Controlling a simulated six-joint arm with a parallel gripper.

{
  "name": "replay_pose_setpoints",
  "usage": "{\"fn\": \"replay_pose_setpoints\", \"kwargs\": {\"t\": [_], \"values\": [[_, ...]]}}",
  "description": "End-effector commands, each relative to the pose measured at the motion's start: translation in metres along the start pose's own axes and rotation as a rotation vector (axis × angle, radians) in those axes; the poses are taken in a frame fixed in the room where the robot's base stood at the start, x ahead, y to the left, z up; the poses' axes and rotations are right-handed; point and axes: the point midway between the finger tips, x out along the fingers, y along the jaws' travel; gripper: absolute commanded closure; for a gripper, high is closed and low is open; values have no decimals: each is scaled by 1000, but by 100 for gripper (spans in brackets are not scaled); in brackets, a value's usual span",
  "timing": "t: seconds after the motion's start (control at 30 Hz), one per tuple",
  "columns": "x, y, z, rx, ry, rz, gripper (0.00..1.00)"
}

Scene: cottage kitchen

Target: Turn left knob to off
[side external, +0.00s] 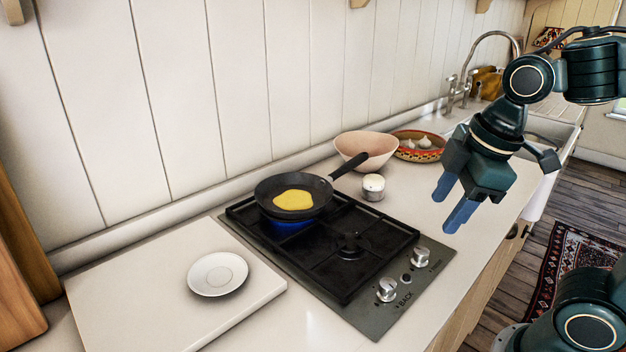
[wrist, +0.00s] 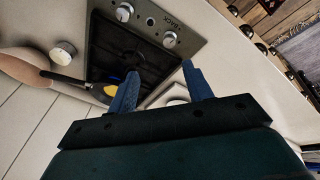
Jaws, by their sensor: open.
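Two silver knobs sit on the front strip of the black gas hob (side external: 377,325). The left knob (side external: 387,289), beside the printed word BACK, also shows in the wrist view (wrist: 170,40). The right knob (side external: 421,257) also shows in the wrist view (wrist: 124,12). I cannot read their exact settings. Blue flame (side external: 291,226) glows under a black frying pan (side external: 262,198) holding yellow food (side external: 293,200). My gripper (side external: 450,208), with blue fingers, is open and empty above the counter, right of the hob and apart from both knobs. Its fingers also show in the wrist view (wrist: 160,76).
A white saucer (side external: 217,273) lies on a pale board (side external: 130,300) left of the hob. A small white jar (side external: 373,188), a pink bowl (side external: 366,148) and a patterned dish with garlic (side external: 408,152) stand behind it. The counter right of the hob is clear.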

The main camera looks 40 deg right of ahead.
Motion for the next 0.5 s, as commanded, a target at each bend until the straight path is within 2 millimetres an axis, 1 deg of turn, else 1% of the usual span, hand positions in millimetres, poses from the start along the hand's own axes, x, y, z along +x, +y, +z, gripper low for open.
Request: {"fn": "replay_pose_setpoints", "kwargs": {"t": [0.1, 0.5], "values": [[7, 3, -10, -178, -32, -39, 50], [35, 8, -41, -786, -91, -190, 50]]}}
